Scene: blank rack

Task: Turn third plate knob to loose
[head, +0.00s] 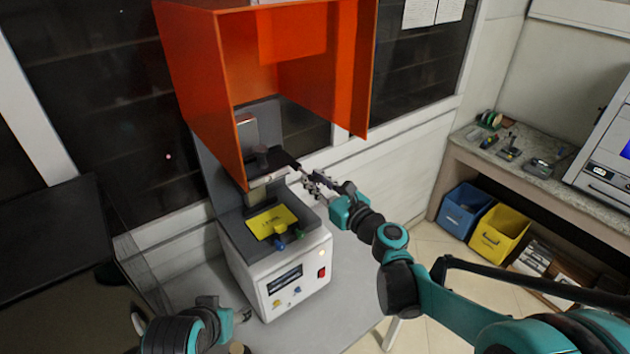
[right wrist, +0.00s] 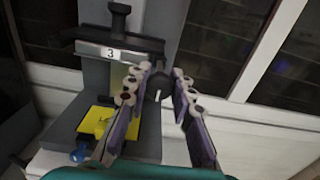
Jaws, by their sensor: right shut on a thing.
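The third plate (right wrist: 112,52), a dark platform with a white "3" label on its front, is mounted on the grey column of the printer. It shows in the head view (head: 268,178) under the orange hood. A round dark knob (right wrist: 158,88) with a white mark sits at the plate's right end. My right gripper (right wrist: 160,80) has its two fingers around this knob and is shut on it; in the head view the right gripper (head: 306,180) reaches the plate's right side. My left gripper (head: 226,308) is low at the front of the printer, away from the knob; its jaws are unclear.
The white printer (head: 255,280) has a screen and a red switch. A yellow sheet (head: 271,222) lies on its bed below the plate. The orange hood (head: 205,80) stands above. Blue (head: 462,207) and yellow (head: 499,230) bins are under the right counter.

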